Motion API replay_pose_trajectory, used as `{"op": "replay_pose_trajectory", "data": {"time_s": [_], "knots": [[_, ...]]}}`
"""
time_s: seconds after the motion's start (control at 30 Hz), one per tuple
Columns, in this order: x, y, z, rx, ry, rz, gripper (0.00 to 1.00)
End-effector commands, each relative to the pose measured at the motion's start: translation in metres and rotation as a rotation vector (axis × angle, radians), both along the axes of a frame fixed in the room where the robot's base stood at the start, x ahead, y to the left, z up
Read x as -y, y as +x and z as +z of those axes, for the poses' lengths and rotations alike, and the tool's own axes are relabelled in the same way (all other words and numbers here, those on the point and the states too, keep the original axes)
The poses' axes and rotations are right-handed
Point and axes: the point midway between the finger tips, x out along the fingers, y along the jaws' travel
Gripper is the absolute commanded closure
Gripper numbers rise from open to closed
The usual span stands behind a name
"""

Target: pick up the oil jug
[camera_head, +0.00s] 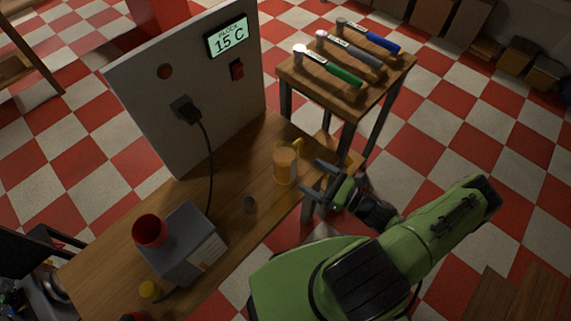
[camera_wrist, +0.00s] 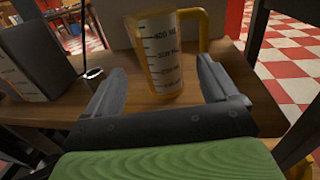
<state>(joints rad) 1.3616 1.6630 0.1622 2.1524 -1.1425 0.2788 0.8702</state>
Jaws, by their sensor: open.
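The oil jug (camera_head: 285,163) is a see-through amber measuring jug with a yellow handle. It stands upright on the wooden bench (camera_head: 262,150), near its right edge. The jug also shows in the wrist view (camera_wrist: 163,52), with dark volume marks on its wall and its handle to the right. My gripper (camera_head: 311,178) is open and empty, just to the right of the jug in the head view. In the wrist view the jug stands ahead, between the lines of the two fingers. I cannot tell whether its near side is between the fingertips.
A grey box (camera_head: 190,250) with a red funnel (camera_head: 150,231) stands left on the bench. A panel (camera_head: 190,90) with a display and plugged cable stands behind. A stool (camera_head: 350,90) holds three hammers.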

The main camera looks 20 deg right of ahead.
Motion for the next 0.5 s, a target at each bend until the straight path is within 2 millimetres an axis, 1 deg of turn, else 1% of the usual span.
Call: {"op": "replay_pose_trajectory", "data": {"time_s": [0.03, 0.2, 0.37, 0.5], "knots": [[-0.01, 0.009, -0.001, 0.001, 0.002, 0.007, 0.12], [-0.034, 0.04, -0.002, 0.001, -0.001, 0.007, 0.12], [-0.046, 0.055, -0.002, -0.001, -0.001, 0.005, 0.12], [-0.063, 0.074, -0.005, 0.0, -0.002, 0.007, 0.12]]}}
